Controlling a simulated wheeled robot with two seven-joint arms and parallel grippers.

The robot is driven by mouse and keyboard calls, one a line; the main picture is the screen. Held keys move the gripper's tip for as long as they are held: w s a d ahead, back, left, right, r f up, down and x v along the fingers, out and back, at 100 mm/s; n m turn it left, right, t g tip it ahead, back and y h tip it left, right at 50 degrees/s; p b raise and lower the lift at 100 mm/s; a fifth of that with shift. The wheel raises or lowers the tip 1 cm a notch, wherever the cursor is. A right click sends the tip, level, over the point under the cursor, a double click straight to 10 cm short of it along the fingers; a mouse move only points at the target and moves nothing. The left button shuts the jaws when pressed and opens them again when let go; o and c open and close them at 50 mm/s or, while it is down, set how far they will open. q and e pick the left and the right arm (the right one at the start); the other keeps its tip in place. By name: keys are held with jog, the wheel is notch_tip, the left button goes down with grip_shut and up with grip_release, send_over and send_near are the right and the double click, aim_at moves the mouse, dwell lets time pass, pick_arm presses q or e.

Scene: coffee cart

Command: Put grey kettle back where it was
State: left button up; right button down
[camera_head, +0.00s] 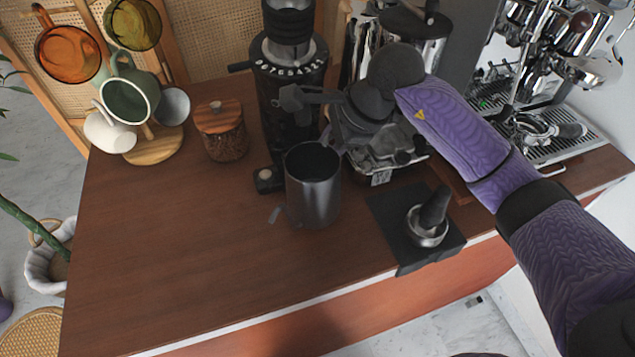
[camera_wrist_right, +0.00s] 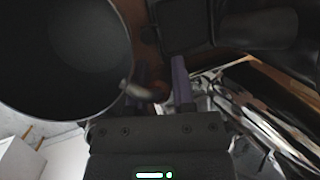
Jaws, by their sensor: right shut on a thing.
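The grey kettle (camera_head: 313,190) is upright, with its open rim facing up, near the middle of the wooden counter in the head view. I cannot tell whether its base touches the wood. In the right wrist view the kettle's dark round opening (camera_wrist_right: 60,55) fills the left side. My right gripper (camera_wrist_right: 158,90) is shut on the kettle's handle (camera_wrist_right: 130,88), beside the rim. In the head view my right arm reaches in from the right, and its wrist and hand hide the handle side. My left gripper is not in view.
A black grinder (camera_head: 285,90) stands behind the kettle. A wooden-lidded jar (camera_head: 221,130) and a mug tree (camera_head: 155,150) are at left. A black mat (camera_head: 390,215) with a tamper (camera_head: 430,220) lies to the right. An espresso machine (camera_head: 570,70) stands at far right. The counter's front left is clear.

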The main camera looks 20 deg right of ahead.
notch_tip(320, 180, down, 6)
jog(key=shift+s+r+b, duration=0.15)
jog(key=shift+b, duration=0.3)
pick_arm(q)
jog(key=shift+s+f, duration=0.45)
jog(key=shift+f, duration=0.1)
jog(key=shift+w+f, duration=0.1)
pick_arm(e)
jog(key=shift+c, duration=2.3)
grip_release()
jog(key=shift+r, duration=0.15)
pick_arm(q)
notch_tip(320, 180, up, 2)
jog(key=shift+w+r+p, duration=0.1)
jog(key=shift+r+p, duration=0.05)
jog(key=shift+p, duration=1)
pick_arm(e)
jog(key=v, duration=1.2)
